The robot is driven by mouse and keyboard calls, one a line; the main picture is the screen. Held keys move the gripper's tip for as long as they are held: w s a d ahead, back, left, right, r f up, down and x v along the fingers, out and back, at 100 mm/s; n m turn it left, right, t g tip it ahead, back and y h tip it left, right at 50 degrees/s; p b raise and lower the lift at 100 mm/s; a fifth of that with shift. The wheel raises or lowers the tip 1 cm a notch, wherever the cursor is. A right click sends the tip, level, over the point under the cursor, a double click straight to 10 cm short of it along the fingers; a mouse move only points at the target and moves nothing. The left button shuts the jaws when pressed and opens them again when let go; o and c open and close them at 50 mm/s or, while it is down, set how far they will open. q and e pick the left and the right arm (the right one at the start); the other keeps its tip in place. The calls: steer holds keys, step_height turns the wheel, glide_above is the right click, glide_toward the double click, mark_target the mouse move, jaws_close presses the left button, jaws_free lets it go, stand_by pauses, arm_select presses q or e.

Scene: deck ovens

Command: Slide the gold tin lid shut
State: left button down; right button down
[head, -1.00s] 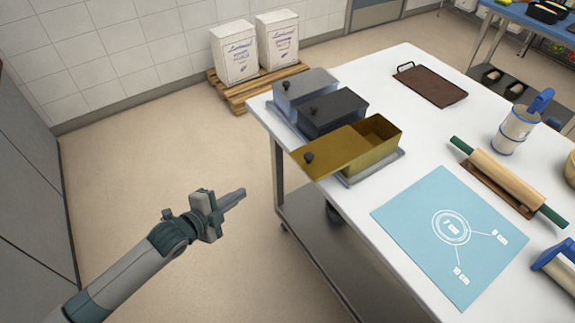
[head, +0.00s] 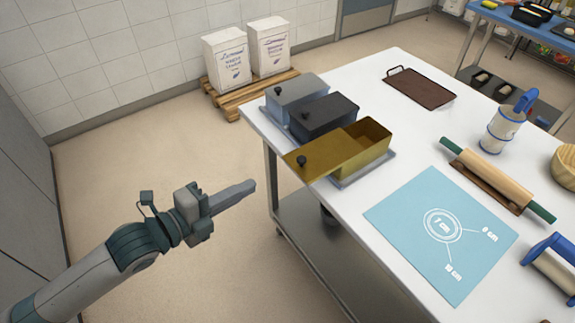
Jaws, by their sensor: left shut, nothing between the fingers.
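The gold tin (head: 372,152) stands on a grey tray at the table's left edge, nearest of three tins in a row. Its gold lid (head: 325,155) is slid out toward the left, so the right part of the tin is open. The lid's outer end reaches past the table edge and carries a dark knob (head: 301,161). My left gripper (head: 250,186) is shut and empty, in the air left of the table, to the left of the lid and apart from it. My right gripper is not in view.
A black tin (head: 325,118) and a grey-blue tin (head: 297,92), both lidded, stand behind the gold one. A blue mat (head: 400,220), a rolling pin (head: 495,178) and a brown tray (head: 420,90) lie on the table (head: 365,80).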

arm_select(q)
steer(key=p, duration=0.5)
glide_toward(298, 161)
steer(key=x, duration=0.5)
steer(key=shift+r, duration=0.1)
steer(key=shift+w+d+f+p, duration=0.3)
steer(key=shift+w+d, duration=0.2)
steer(key=shift+d, duration=0.1)
steer(key=shift+w+d, duration=0.25)
steer(key=w+d+b, duration=0.1)
steer(key=w+d, duration=0.1)
steer(key=d, duration=0.1)
steer(key=w+d+b, duration=0.1)
steer(key=w+d, duration=0.1)
steer(key=d, duration=0.1)
steer(key=w+d+b, duration=0.1)
steer(key=w+d, duration=0.2)
steer(key=shift+d, duration=0.3)
steer(key=shift+s, duration=0.1)
steer(key=shift+a+r, duration=0.1)
